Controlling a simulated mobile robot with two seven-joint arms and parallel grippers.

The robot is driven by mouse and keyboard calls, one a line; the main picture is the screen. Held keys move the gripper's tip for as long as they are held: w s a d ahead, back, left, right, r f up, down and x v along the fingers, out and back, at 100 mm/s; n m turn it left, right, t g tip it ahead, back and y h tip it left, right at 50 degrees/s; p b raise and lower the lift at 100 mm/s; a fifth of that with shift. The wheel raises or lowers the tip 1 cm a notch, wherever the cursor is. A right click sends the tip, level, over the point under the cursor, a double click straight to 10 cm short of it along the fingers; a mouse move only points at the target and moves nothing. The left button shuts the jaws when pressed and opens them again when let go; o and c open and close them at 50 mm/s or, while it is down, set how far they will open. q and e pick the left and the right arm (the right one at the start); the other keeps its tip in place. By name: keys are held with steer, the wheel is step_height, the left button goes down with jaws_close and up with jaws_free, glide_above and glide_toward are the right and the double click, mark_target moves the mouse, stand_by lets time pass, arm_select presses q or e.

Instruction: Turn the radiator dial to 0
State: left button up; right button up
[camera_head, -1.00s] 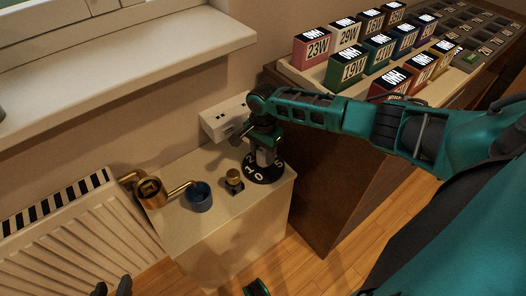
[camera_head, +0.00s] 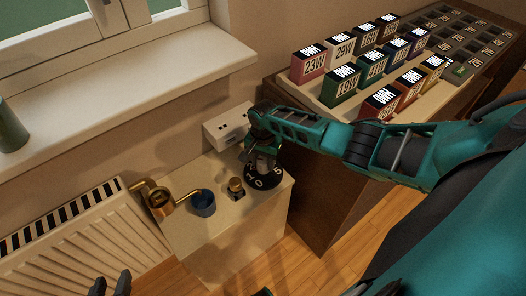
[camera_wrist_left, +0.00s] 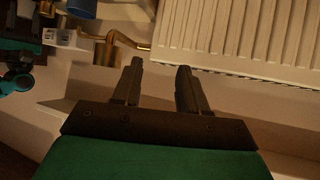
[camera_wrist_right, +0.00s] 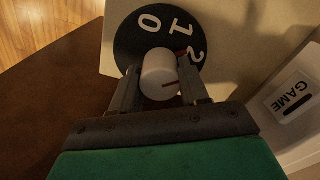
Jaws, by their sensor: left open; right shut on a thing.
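The radiator dial is a black disc (camera_wrist_right: 128,42) with white numbers and a white knob (camera_wrist_right: 160,72) at its centre; 0, 1 and 2 show in the right wrist view. The knob has a red line, which lies nearest the 2 side rather than the 0. In the head view the dial (camera_head: 262,184) sits on a white box, partly hidden by my gripper. My right gripper (camera_wrist_right: 160,82) is shut on the knob from above. My left gripper (camera_wrist_left: 158,72) is open and empty, near the radiator, low at the left in the head view (camera_head: 110,284).
A brass valve (camera_head: 160,202), a blue cup-like part (camera_head: 202,203) and a small brass knob (camera_head: 236,185) stand left of the dial. The white radiator (camera_head: 85,240) is at left. Coloured game boxes (camera_head: 345,82) stand on the cabinet at right.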

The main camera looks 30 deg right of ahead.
steer(key=n, duration=0.2)
steer(key=shift+s+a+n+p, duration=0.1)
steer(key=shift+n+p, duration=0.25)
steer(key=shift+n, duration=0.05)
steer(key=n, duration=0.6)
steer(key=shift+p, duration=0.35)
steer(key=n, duration=0.4)
steer(key=shift+f+n, duration=0.1)
steer(key=shift+n, duration=0.3)
steer(key=shift+d+n, duration=0.2)
steer(key=shift+n, duration=1.1)
arm_select(q)
steer(key=shift+s+a+f, duration=0.1)
steer(key=shift+s+a, duration=0.3)
steer(key=shift+a, duration=0.3)
arm_select(e)
steer(key=shift+s, duration=0.1)
steer(key=shift+n, duration=0.3)
steer(key=o, duration=1)
steer(key=shift+o, duration=0.2)
